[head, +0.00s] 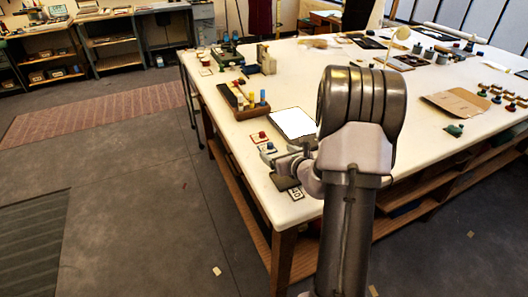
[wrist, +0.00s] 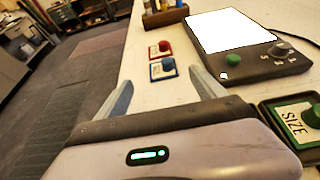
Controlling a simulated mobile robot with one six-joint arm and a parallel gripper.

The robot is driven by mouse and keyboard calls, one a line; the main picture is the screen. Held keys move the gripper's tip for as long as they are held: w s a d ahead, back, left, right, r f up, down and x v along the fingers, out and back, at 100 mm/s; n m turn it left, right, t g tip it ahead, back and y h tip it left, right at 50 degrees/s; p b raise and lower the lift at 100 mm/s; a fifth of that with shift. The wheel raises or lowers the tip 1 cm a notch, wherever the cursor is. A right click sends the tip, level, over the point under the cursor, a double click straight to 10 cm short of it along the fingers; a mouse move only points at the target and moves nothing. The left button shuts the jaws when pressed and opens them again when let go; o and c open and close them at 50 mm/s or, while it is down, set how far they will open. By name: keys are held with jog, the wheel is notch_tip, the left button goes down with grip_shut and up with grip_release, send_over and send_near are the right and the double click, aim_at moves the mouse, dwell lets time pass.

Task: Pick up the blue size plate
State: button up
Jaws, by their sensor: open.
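The blue size plate (wrist: 161,71) is a small white-faced, blue-edged plate with a blue knob. It lies flat on the table near its left edge, and also shows in the head view (head: 268,148). My gripper (wrist: 161,78) is open and empty, its two fingers spread wide. The blue plate is just beyond the fingertips, roughly in line with the gap. In the head view my gripper (head: 283,164) is low over the table edge, just nearer than the blue plate and partly hidden by my arm.
A similar red plate (wrist: 159,50) lies just behind the blue one. A device with a white screen (wrist: 229,31) and knobs stands to the right. A green plate marked SIZE (wrist: 302,122) is close at right. A wooden holder (head: 246,106) stands farther back. The table's left edge is near.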

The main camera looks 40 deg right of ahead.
aim_at(268, 146)
jog(key=b+x, duration=0.2)
jog(key=x, duration=0.6)
jog(key=shift+w+d, duration=0.2)
jog(key=c, duration=1.4)
